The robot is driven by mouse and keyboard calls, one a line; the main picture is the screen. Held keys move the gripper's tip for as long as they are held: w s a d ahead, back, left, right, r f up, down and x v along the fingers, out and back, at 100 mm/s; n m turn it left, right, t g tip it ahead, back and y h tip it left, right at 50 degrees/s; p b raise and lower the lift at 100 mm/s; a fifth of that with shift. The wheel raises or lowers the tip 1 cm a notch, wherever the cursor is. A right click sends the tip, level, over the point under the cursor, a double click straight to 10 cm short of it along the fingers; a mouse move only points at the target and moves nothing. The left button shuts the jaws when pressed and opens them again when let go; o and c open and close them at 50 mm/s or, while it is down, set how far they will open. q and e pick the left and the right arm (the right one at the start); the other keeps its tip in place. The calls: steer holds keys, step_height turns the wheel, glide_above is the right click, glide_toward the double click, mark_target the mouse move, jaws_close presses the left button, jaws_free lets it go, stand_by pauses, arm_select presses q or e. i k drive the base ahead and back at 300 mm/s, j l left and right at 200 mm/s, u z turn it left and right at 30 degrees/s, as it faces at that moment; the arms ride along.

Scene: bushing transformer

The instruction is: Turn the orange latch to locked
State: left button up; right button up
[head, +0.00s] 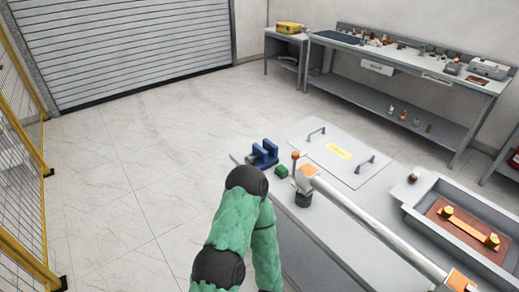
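A small orange knob (295,155) tops a short upright piece near the left end of the grey workbench. An orange block (309,170) sits just beside it, at the upper end of a long pale bar (375,225). A second orange piece (459,281) is at the bar's lower end. I cannot tell for sure which orange part is the latch, or its lock position. A green arm with black joints bends up from the bottom edge, left of these parts. Neither gripper shows.
A blue fixture (264,154) and green block (281,171) stand at the bench's left edge. A flat panel (325,158) has two handles. A grey tray (408,203) holds a brown plate with a yellow bar. Open floor (130,180) lies left.

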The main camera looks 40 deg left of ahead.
mark_target(295, 155)
steer(key=u, duration=0.85)
